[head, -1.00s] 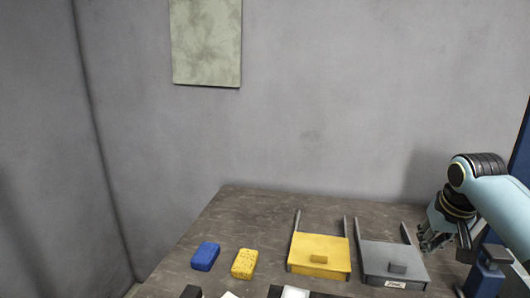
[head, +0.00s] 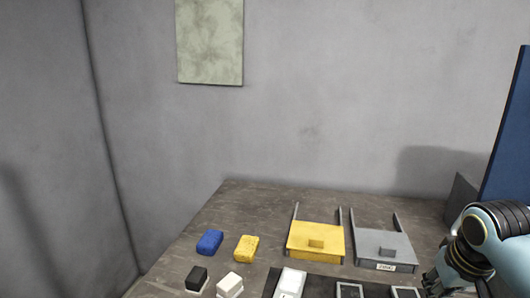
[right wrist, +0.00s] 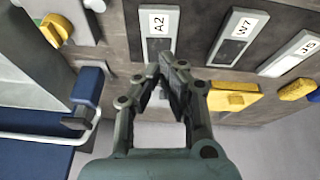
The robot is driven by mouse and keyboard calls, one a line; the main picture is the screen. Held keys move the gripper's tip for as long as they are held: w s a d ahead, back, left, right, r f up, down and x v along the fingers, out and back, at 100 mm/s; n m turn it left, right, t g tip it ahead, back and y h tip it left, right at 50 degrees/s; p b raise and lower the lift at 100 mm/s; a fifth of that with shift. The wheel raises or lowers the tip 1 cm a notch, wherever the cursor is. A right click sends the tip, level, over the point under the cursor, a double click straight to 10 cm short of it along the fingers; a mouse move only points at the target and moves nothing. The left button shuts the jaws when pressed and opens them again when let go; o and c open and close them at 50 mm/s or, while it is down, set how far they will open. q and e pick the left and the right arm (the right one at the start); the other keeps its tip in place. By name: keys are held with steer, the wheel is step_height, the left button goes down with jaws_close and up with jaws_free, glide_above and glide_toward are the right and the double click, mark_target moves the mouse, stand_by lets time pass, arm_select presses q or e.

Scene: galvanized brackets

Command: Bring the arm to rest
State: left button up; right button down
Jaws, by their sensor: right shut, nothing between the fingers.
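My right gripper (head: 432,280) is low at the right edge of the head view, beside the table's right part, and its arm comes in from the right. In the right wrist view the gripper (right wrist: 168,72) has its fingertips close together, with nothing held between them. It hangs over the table near a plate labelled A2 (right wrist: 158,32). My left gripper is not in view.
The table (head: 265,205) holds a yellow drawer-like box (head: 315,240), a grey one (head: 384,250), a blue sponge (head: 209,242), a yellow sponge (head: 246,248) and small black (head: 196,279) and white (head: 229,285) blocks. A blue panel (head: 512,130) stands at the right.

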steer(key=s+a+r+n, duration=0.1)
steer(key=s+a+r, duration=0.2)
steer(key=s, duration=0.9)
steer(key=s+a+r+n, duration=0.1)
steer(key=s+a+r, duration=0.15)
steer(key=s, duration=0.95)
step_height(320, 180, down, 38)
steer(key=s+d+g+b, duration=0.1)
steer(key=s+d+b, duration=0.1)
steer(key=b, duration=0.8)
steer(key=s+f+b, duration=0.4)
steer(key=s+f, duration=0.5)
steer(key=f, duration=0.2)
steer(key=s+d+f+g+b, duration=0.1)
steer(key=s+f+b, duration=0.3)
steer(key=s+f, duration=0.5)
step_height(320, 180, down, 3)
steer(key=shift+s+d+g, duration=0.15)
steer(key=shift+g, duration=0.15)
